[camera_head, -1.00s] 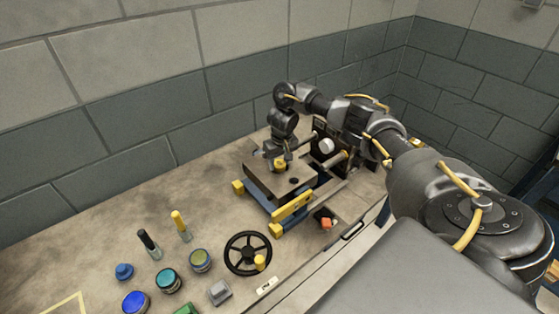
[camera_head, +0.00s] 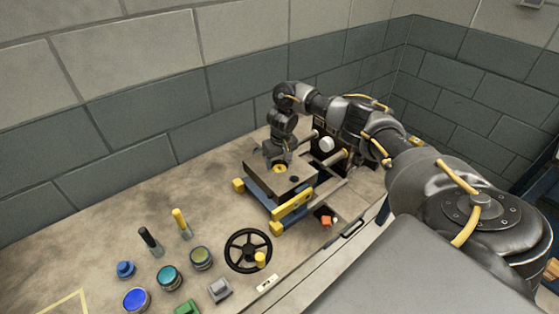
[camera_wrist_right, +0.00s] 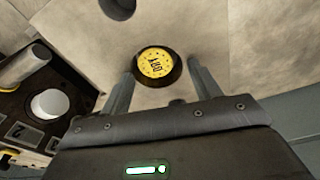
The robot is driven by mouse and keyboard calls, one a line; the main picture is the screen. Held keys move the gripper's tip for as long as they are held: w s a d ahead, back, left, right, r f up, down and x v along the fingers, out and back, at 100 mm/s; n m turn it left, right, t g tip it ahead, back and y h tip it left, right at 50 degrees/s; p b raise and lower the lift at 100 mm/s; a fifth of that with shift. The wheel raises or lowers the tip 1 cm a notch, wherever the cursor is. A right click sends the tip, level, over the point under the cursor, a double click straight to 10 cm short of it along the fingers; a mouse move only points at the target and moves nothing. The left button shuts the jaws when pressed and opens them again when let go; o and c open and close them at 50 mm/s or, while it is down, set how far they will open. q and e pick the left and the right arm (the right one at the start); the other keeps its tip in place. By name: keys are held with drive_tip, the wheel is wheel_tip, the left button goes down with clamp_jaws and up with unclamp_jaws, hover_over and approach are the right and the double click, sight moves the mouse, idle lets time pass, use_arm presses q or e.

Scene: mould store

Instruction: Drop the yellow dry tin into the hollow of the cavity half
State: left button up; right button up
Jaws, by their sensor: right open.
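The yellow tin (camera_head: 280,169) sits down in the round hollow of the cavity half (camera_head: 262,181), the brown block on the blue and yellow frame. In the right wrist view the tin's yellow lid (camera_wrist_right: 155,63), marked "DRY", lies inside the dark ring of the hollow. My right gripper (camera_head: 279,160) is just above the hollow, open, with its fingers (camera_wrist_right: 160,85) apart on both sides of the tin and not touching it. The block's top also shows in the right wrist view (camera_wrist_right: 225,30). My left gripper is not in view.
A black handwheel (camera_head: 248,251) stands in front of the block. Several jars, including a teal one (camera_head: 169,279), and two upright brushes or tools stand to the left. A dark upright plate (camera_head: 326,146) with a white knob is close right of the gripper.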

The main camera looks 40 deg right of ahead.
sight(281, 172)
drive_tip(key=shift+s+f, duration=0.2)
drive_tip(key=shift+f, duration=0.05)
drive_tip(key=shift+d+r, duration=0.1)
drive_tip(key=shift+r, duration=0.05)
wheel_tip(281, 172, up, 13)
drive_tip(key=s+p, duration=0.1)
drive_tip(key=p, duration=0.2)
drive_tip(key=shift+p, duration=0.35)
